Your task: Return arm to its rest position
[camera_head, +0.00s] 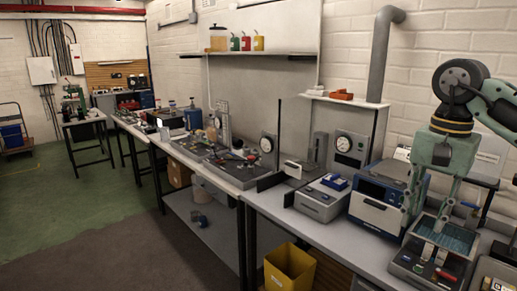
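My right gripper (424,218) hangs down at the right side of the head view, with the dark wrist and pale green arm coming in from the right edge. Its two long green-grey fingers are spread apart, and I see nothing held between them. The fingertips are above or in front of a dark bench device with a teal tray (455,237); the exact height is hard to tell. My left gripper and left arm are not in view.
A blue-and-white instrument (374,217) stands close left of the gripper, and a grey box device (321,200) is further left. Gauges and a wall shelf (345,101) are behind. A yellow bin (289,268) stands below the bench. Open floor lies at the left.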

